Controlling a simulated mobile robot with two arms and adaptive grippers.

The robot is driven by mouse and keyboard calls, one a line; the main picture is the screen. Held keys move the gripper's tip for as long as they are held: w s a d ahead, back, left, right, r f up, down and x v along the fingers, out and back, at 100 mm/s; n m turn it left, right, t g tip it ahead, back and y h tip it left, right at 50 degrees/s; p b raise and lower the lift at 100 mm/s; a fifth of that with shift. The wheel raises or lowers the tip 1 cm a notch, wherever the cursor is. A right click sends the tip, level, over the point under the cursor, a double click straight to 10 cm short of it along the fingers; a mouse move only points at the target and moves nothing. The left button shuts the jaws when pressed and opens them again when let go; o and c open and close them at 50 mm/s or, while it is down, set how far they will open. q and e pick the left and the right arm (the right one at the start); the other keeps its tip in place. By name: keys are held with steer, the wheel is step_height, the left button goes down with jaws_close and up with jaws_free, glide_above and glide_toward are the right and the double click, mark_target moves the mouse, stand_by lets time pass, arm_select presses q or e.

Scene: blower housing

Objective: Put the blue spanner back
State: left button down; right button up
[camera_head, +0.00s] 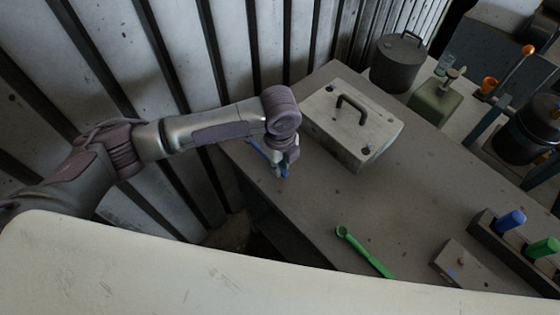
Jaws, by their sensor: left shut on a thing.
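My left gripper (279,170) hangs at the left edge of the grey bench, shut on the blue spanner (257,149). Only thin blue parts of the spanner show beside the fingers, and the rest is hidden by the gripper and wrist. I cannot tell whether the spanner touches the bench. A green spanner (365,252) lies on the bench top towards the front. My right gripper is not in view.
A grey box with a black handle (352,122) stands just right of my left gripper. A dark rack (505,252) with blue (511,220) and green (541,248) handles and a small block (461,264) are at front right. The bench middle (395,205) is clear.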

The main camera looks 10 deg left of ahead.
arm_select(q)
steer(key=shift+f, duration=0.55)
stand_by(0.4)
steer(key=c, duration=0.6)
jaws_free()
step_height(320, 180, up, 8)
steer(key=p, duration=0.8)
stand_by(0.4)
